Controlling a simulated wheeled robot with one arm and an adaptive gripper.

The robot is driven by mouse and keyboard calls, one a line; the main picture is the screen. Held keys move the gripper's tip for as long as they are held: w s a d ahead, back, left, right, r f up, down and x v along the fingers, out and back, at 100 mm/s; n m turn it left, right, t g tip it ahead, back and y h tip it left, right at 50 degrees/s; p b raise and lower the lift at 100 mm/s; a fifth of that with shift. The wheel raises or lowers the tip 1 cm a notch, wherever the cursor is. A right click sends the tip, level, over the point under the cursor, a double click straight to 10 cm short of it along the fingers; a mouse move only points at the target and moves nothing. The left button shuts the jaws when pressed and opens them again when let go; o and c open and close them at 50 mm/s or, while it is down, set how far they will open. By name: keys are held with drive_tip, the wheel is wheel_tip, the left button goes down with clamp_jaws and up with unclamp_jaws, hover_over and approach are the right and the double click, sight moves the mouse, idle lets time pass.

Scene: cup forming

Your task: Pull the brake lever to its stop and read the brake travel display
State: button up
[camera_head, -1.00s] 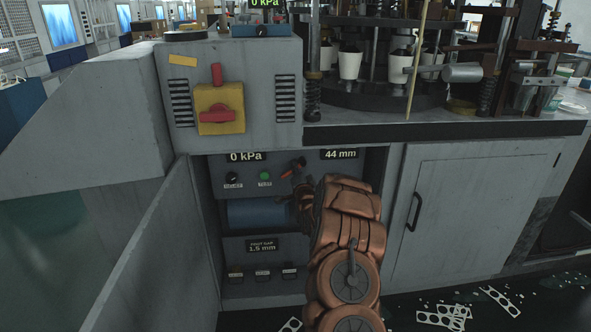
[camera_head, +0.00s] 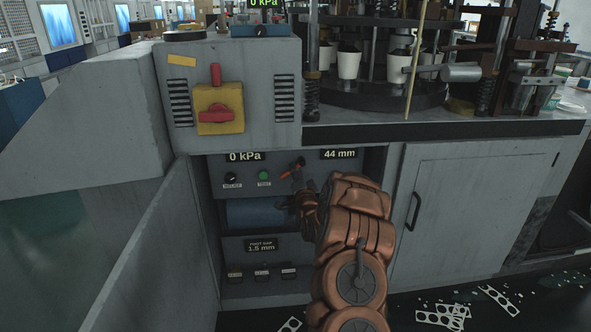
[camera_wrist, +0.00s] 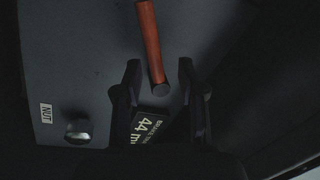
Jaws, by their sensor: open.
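The brake lever, with an orange-red handle (camera_head: 292,167), is in the open cabinet, right of the green button. In the wrist view the handle (camera_wrist: 149,38) comes down from the top, its round end between the fingertips. My gripper (camera_wrist: 160,70) is open, one finger on each side of the handle's end, with gaps showing. In the head view my copper arm hides most of the gripper. The brake travel display (camera_head: 339,154) reads 44 mm. It also shows in the wrist view (camera_wrist: 151,124), rotated and partly covered by my gripper.
The open cabinet door (camera_head: 150,255) stands left of the opening. Inside are a 0 kPa display (camera_head: 245,157), a green button (camera_head: 263,176), a blue cylinder (camera_head: 250,212) and a 1.5 mm display (camera_head: 261,246). A closed door (camera_head: 470,215) is at right. A metal nut (camera_wrist: 78,131) shows in the wrist view.

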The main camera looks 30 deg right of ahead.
drive_tip(key=v, duration=0.9)
drive_tip(key=shift+a, duration=0.1)
idle(0.5)
drive_tip(key=w+a+n+g+y, duration=0.2)
drive_tip(key=a+n+g+y, duration=0.25)
drive_tip(key=a, duration=0.65)
drive_tip(key=s+a+f+n+g+y, duration=0.1)
drive_tip(key=s+a+n+g+y, duration=0.1)
drive_tip(key=s+a+n+g, duration=0.5)
drive_tip(key=s+a+r+n+g, duration=0.25)
drive_tip(key=s+a, duration=0.25)
drive_tip(key=s, duration=0.9)
drive_tip(key=s+a+r+n+g, duration=0.1)
drive_tip(key=s+a+g, duration=0.35)
drive_tip(key=s, duration=0.95)
drive_tip(key=s+a+r+n+g, duration=0.1)
drive_tip(key=s+a+r+g, duration=0.3)
drive_tip(key=s, duration=1)
wheel_tip(320, 180, up, 20)
drive_tip(key=s+a+t+p, duration=0.1)
drive_tip(key=t+p, duration=0.1)
drive_tip(key=p, duration=1.9)
drive_tip(key=shift+a+r+y, duration=0.15)
drive_tip(key=shift+r+y, duration=0.1)
drive_tip(key=shift+y, duration=0.2)
